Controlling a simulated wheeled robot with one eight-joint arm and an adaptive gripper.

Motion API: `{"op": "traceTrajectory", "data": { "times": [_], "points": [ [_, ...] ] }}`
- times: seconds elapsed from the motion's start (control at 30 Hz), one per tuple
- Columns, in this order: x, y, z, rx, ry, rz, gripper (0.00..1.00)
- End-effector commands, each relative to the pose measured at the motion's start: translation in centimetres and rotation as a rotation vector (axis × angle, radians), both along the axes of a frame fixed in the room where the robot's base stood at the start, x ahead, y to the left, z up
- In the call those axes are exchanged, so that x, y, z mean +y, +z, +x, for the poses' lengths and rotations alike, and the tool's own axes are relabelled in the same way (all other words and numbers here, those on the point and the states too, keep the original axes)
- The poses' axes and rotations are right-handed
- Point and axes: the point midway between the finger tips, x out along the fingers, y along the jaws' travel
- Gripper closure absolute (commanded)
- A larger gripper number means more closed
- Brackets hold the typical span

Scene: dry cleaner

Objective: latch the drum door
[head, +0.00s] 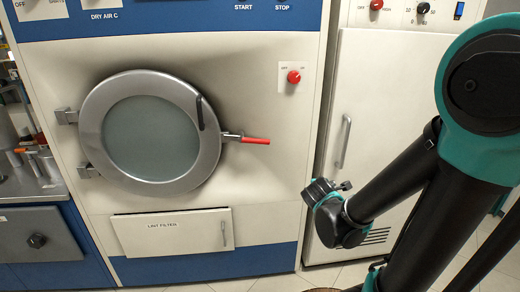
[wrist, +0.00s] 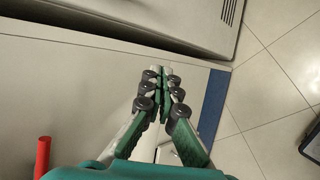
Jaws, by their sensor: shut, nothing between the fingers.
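The round drum door (head: 97,128) has a grey metal rim and a glass pane, with hinges on its left. It appears closed against the cream front of the machine. A black handle (head: 200,113) is on the rim's right side. A latch with a red lever (head: 255,140) sits just right of the rim, its lever lying nearly horizontal. In the wrist view the red lever (wrist: 43,157) shows at the lower left. My gripper (wrist: 162,70) is shut and empty in the wrist view. In the head view my wrist is right of and below the latch, the fingers hard to make out.
A red knob (head: 293,77) is above right of the latch. A lint filter flap (head: 173,233) is below the door. A cream cabinet with a vertical handle (head: 344,141) stands to the right. Tiled floor (wrist: 262,95) is open at the right in the wrist view.

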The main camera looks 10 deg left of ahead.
Motion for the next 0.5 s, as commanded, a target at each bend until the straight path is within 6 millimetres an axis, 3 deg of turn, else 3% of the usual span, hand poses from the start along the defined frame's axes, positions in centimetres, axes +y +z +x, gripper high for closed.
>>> {"op": "traceTrajectory", "data": {
  "times": [0.03, 0.13, 0.3, 0.4, 0.5],
  "points": [
    [2.3, 0.9, 1.3, -0.041, 0.121, -0.124, 1.00],
    [6.9, 2.7, 3.1, -0.135, 0.347, -0.394, 1.00],
    [14.8, 5.0, 3.9, -0.299, 0.649, -0.814, 1.00],
    [18.2, 5.7, 3.6, -0.376, 0.757, -0.993, 1.00],
    [20.3, 6.1, 3.2, -0.424, 0.817, -1.105, 1.00]
  ]
}}
